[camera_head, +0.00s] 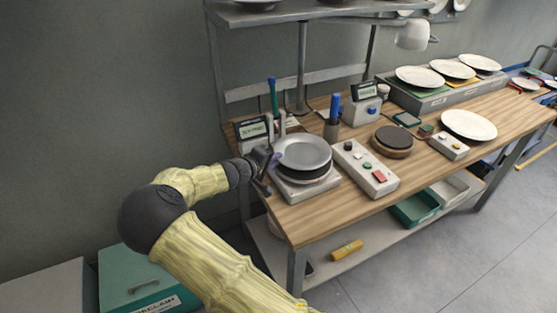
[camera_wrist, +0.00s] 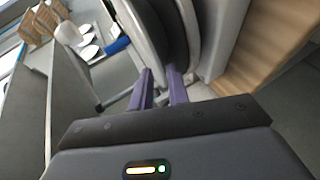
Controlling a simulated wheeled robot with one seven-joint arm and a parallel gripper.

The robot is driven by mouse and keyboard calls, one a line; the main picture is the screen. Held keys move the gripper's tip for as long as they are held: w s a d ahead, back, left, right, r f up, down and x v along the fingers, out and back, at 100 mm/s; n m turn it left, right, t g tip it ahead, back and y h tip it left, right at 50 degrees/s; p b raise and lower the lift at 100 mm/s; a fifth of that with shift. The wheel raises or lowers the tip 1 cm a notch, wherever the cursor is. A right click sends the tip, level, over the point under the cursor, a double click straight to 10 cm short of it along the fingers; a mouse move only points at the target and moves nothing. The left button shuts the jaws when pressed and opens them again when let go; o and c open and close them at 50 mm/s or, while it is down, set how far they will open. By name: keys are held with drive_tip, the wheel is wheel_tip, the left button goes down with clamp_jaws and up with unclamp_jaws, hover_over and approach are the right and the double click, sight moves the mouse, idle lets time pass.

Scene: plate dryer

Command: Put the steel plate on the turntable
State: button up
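The steel plate (camera_head: 302,151) is a round grey plate lying roughly level over a dark disc on a square light-grey unit (camera_head: 307,188), at the table's left end. My gripper (camera_head: 272,165) is at the plate's left edge. In the wrist view my two purple fingers (camera_wrist: 160,80) stand a small gap apart, with the plate's grey rim (camera_wrist: 144,35) at their tips. I cannot tell whether they touch the rim.
A control box with buttons (camera_head: 365,166) stands between the unit and the brown stand. A white plate (camera_head: 469,125) lies farther right. More plates stand on a grey rack (camera_head: 420,97). A shelf overhangs the back.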

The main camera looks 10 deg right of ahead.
drive_tip(key=b+v, duration=0.1)
drive_tip(key=v, duration=0.8)
drive_tip(key=shift+a, duration=0.25)
drive_tip(key=shift+d, duration=0.15)
drive_tip(key=shift+s, duration=0.1)
